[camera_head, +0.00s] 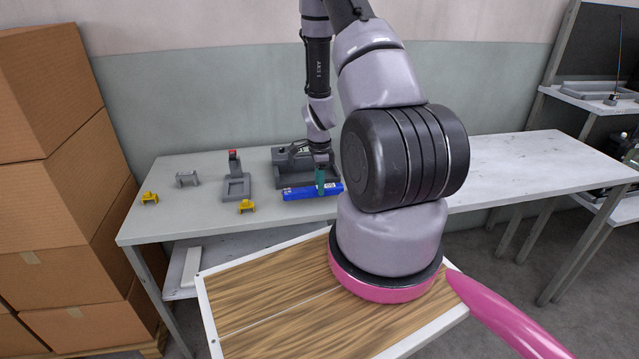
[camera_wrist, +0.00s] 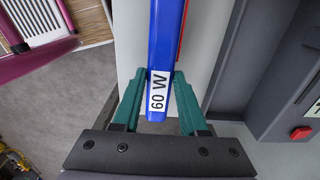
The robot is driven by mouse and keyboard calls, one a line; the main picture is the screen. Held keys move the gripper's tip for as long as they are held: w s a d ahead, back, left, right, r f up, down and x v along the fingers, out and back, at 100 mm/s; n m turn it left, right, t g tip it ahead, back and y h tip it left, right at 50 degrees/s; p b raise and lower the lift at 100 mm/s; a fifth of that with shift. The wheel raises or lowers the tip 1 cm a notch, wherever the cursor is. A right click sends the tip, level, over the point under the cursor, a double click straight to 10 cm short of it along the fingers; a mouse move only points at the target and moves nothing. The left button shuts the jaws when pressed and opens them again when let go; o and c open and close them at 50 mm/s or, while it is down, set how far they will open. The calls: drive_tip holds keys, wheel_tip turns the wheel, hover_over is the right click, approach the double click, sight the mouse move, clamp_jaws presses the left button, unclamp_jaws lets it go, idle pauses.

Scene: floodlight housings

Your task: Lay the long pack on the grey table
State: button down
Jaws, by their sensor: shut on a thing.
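The long pack (camera_head: 300,193) is a blue bar with a white label, seen at the front edge of the grey table (camera_head: 165,217). In the wrist view the pack (camera_wrist: 165,42) runs up from between the jaws, and its label reads 60 W. My gripper (camera_head: 321,187) comes down from above with green fingers and is shut on the pack. In the wrist view the fingers of my gripper (camera_wrist: 160,80) sit on both sides of it. I cannot tell whether the pack touches the table top.
A dark grey housing (camera_head: 290,168) stands right behind the pack. A grey fixture with a red top (camera_head: 236,185), a small grey bracket (camera_head: 187,179) and yellow pieces (camera_head: 247,206) (camera_head: 149,198) are to the left. Cardboard boxes (camera_head: 50,150) are stacked at far left. The right part of the table is clear.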

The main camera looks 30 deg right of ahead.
drive_tip(key=shift+f, duration=1)
idle(0.4)
drive_tip(key=shift+c, duration=1.8)
unclamp_jaws()
wheel_tip(320, 180, up, 11)
drive_tip(key=s+a+r+n+t, duration=0.1)
drive_tip(key=a+r+n, duration=0.2)
drive_tip(key=r, duration=0.5)
drive_tip(key=s+a+r+n+t+y, duration=0.1)
drive_tip(key=a+r+n+t, duration=0.15)
drive_tip(key=r, duration=0.65)
drive_tip(key=s+a+r+n, duration=0.1)
drive_tip(key=a+r+n, duration=0.25)
drive_tip(key=r, duration=0.45)
drive_tip(key=s+a+r+n+t, duration=0.2)
drive_tip(key=s+a+r+n, duration=0.1)
drive_tip(key=s+r, duration=0.4)
drive_tip(key=s+a+r+n+t+y, duration=0.1)
drive_tip(key=s+a+r+n, duration=0.2)
drive_tip(key=s+r+n, duration=0.2)
drive_tip(key=s+r, duration=0.2)
drive_tip(key=s, duration=0.2)
drive_tip(key=shift+a+t, duration=0.15)
drive_tip(key=shift+t, duration=0.2)
